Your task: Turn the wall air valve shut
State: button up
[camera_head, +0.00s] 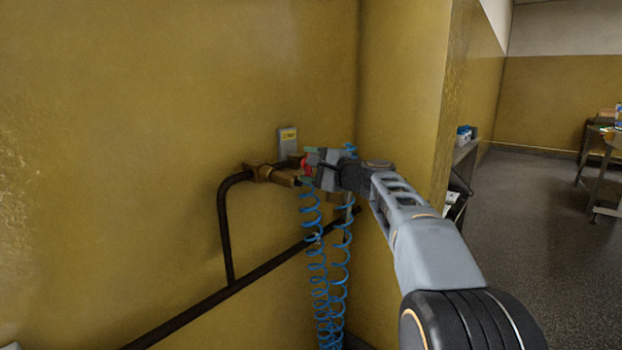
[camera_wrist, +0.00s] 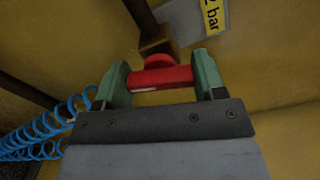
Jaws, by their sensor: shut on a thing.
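The wall air valve has a red handle (camera_wrist: 160,78) and a brass body (camera_head: 268,174) on a dark pipe along the yellow wall. In the wrist view the red handle lies crosswise between the two green fingertips of my gripper (camera_wrist: 163,82). The fingers are shut on its ends. In the head view my gripper (camera_head: 309,165) is at the valve, and a little red (camera_head: 306,167) of the handle shows beside it. Most of the handle is hidden there by the gripper.
A blue coiled hose (camera_head: 318,270) hangs just below my gripper; it also shows in the wrist view (camera_wrist: 45,128). A grey plate with a yellow label (camera_head: 288,138) is above the valve. A wall corner stands close to the right of my arm. Open floor (camera_head: 535,220) lies further right.

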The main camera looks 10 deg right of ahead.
jog(key=shift+f+n+b, duration=0.1)
jog(key=shift+n+b, duration=0.95)
jog(key=shift+n, duration=0.55)
jog(key=o, duration=0.9)
jog(key=v, duration=1.4)
jog(key=shift+p, duration=0.35)
